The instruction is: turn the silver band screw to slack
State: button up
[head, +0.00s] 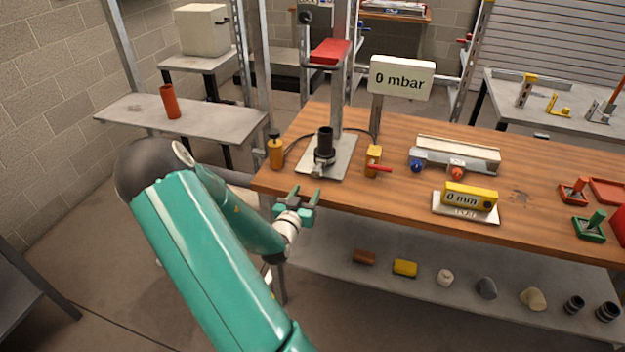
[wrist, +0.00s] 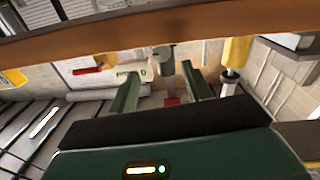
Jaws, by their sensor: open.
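A black upright pipe (head: 325,140) stands on a grey metal plate (head: 342,160) near the bench's left front edge. A silver band (head: 323,158) wraps its lower part, and its screw (head: 318,170) appears to stick out toward the front. My gripper (head: 305,196) is open and empty, just off the bench's front edge and apart from the band. In the wrist view, my gripper (wrist: 162,88) shows two green fingers spread, with a grey metal part (wrist: 164,62) seen beyond and between them. I cannot tell whether that part is the screw.
A yellow bottle-like cylinder (head: 276,152) stands left of the plate. A yellow valve with a red handle (head: 376,165) stands right of it. A sign (head: 401,78) reads 0 mbar. The bench edge (wrist: 60,38) crosses the wrist view. A lower shelf (head: 390,289) holds several small parts.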

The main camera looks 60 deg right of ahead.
aim_at(316, 175)
jog(key=d, duration=0.4)
jog(key=w+d, duration=0.1)
jog(key=d, duration=0.1)
jog(key=shift+d, duration=0.4)
jog(key=shift+c, duration=0.4)
jog(key=c, duration=0.9)
jog(key=shift+s+n, duration=0.1)
jog(key=shift+n, duration=2.2)
jog(key=o, duration=1)
jog(key=shift+a, duration=0.1)
jog(key=a, duration=0.4)
jog(key=s+a, duration=0.1)
jog(key=a, duration=0.8)
jog(key=shift+s+a+f, duration=0.15)
jog(key=shift+s+a, duration=0.15)
